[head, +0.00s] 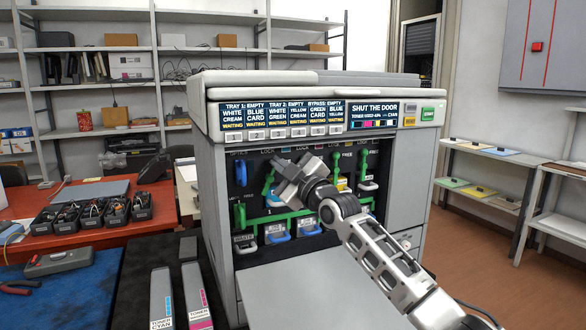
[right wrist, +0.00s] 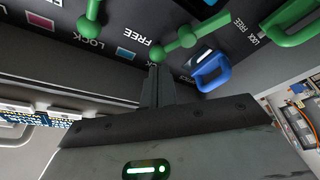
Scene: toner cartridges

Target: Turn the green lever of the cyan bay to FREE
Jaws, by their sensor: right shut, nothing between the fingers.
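The printer (head: 330,87) stands with its front open, showing a row of toner bays with green levers. The right wrist view is upside down. In it a cyan square (right wrist: 125,53) marks the cyan bay, with the words LOCK and FREE near it. A green lever (right wrist: 187,38) has its round knob beside my right fingertips (right wrist: 155,72), close to a FREE label; I cannot tell whether they touch. In the head view my right gripper (head: 283,172) is shut and empty at the upper left bays, partly hiding the lever there. My left gripper is out of view.
Other green levers (head: 363,163) and blue handles (head: 240,173) stick out nearby. The lowered grey door (head: 310,295) lies below the bays. Toner boxes (head: 161,295) stand on the dark surface at left, near a red bench (head: 85,237).

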